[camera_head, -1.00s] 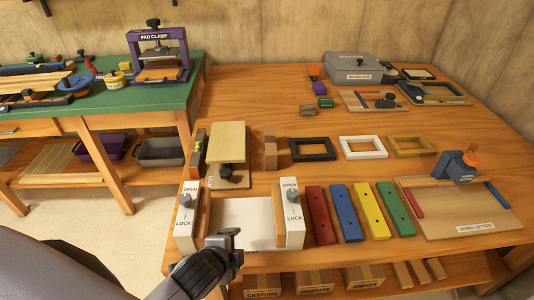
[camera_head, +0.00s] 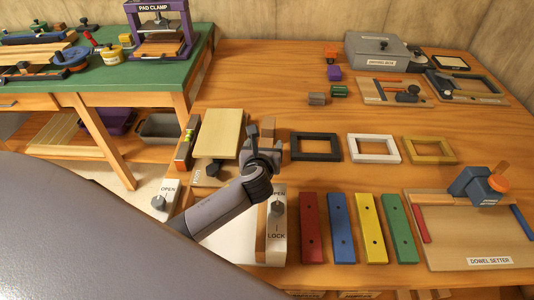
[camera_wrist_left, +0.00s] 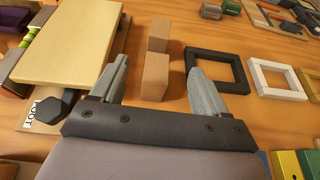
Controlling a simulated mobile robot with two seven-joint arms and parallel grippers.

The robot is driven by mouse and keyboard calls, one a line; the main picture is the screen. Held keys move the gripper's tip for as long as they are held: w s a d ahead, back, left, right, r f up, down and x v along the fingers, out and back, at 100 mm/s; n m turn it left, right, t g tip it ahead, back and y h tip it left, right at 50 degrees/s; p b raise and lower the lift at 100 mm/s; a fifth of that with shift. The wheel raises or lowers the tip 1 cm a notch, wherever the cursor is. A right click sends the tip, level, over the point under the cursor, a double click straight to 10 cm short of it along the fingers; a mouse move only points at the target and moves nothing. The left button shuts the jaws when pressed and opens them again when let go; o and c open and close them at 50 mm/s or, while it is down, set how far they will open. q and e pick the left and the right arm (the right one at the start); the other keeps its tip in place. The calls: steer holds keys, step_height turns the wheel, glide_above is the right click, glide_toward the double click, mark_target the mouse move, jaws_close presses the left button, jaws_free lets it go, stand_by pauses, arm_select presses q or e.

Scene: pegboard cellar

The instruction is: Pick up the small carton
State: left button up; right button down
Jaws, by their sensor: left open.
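Two small plain brown box shapes, one behind the other, stand on the wooden bench; the nearer one looks like the small carton (camera_wrist_left: 155,78). I cannot tell if the two touch. In the head view, my left gripper largely hides them, and a brown part (camera_head: 268,125) shows behind it. My left gripper (camera_head: 263,142) is open and empty above the bench. In the left wrist view its fingers (camera_wrist_left: 157,70) appear on either side of the nearer brown box, with clear gaps. My right gripper is not in view.
A pale wooden board (camera_head: 222,132) on a fixture stands close left of the gripper. Black (camera_head: 316,157), white (camera_head: 374,160) and yellow (camera_head: 430,161) frames lie to the right. Coloured bars, including a red one (camera_head: 312,230), lie in front. The bench behind is mostly clear.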

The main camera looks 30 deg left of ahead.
mark_target(266, 145)
arm_select(q)
steer(key=f, duration=0.3)
steer(key=f+b, duration=0.1)
steer(key=shift+w+a+f, duration=0.1)
steer(key=shift+w+f, duration=0.05)
steer(key=shift+w, duration=0.25)
steer(key=shift+b+x, duration=0.95)
steer(key=shift+x, duration=2.4)
steer(key=c, duration=1.1)
